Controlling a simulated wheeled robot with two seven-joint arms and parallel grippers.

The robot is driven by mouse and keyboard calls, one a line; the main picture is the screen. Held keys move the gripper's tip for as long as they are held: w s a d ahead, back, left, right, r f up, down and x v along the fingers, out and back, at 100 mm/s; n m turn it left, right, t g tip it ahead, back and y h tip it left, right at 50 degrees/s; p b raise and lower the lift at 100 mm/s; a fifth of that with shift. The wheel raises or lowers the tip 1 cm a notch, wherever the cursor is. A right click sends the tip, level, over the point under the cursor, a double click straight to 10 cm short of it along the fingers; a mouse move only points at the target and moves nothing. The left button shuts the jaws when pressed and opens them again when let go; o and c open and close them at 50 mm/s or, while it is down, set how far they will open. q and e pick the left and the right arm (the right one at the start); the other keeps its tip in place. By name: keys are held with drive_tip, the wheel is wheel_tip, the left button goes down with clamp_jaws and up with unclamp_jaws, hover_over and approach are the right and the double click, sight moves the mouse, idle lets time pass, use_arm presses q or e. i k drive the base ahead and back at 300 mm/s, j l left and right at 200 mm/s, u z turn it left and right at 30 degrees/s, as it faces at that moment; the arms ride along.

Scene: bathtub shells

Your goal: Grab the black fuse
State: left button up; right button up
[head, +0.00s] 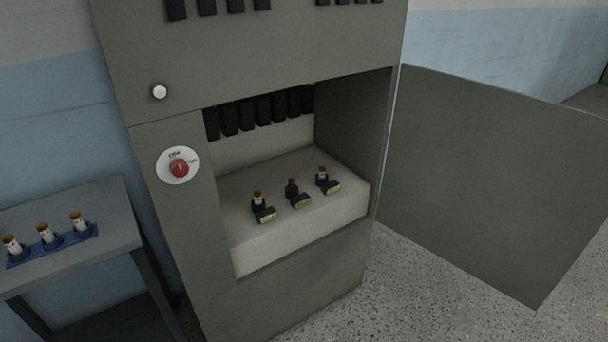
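Three fuses stand upright in dark holders on the pale shelf (285,236) inside the open grey cabinet (183,236). The middle one is the black fuse (291,188), with a dark body and a brownish cap. A white fuse (257,201) stands to its left and another white fuse (322,176) to its right. Each holder has a yellowish piece at its front. Neither of my grippers is in view.
The cabinet door (490,180) stands wide open to the right. A red switch (179,168) and a white knob (159,92) sit on the front. At left, a grey table (90,255) carries a blue rack (65,242) with three white, brown-capped fuses.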

sight(291, 181)
drive_tip(key=i+l, duration=0.8)
drive_tip(key=i+l+u, duration=0.15)
drive_tip(key=i+l, duration=0.65)
drive_tip(key=l, duration=0.1)
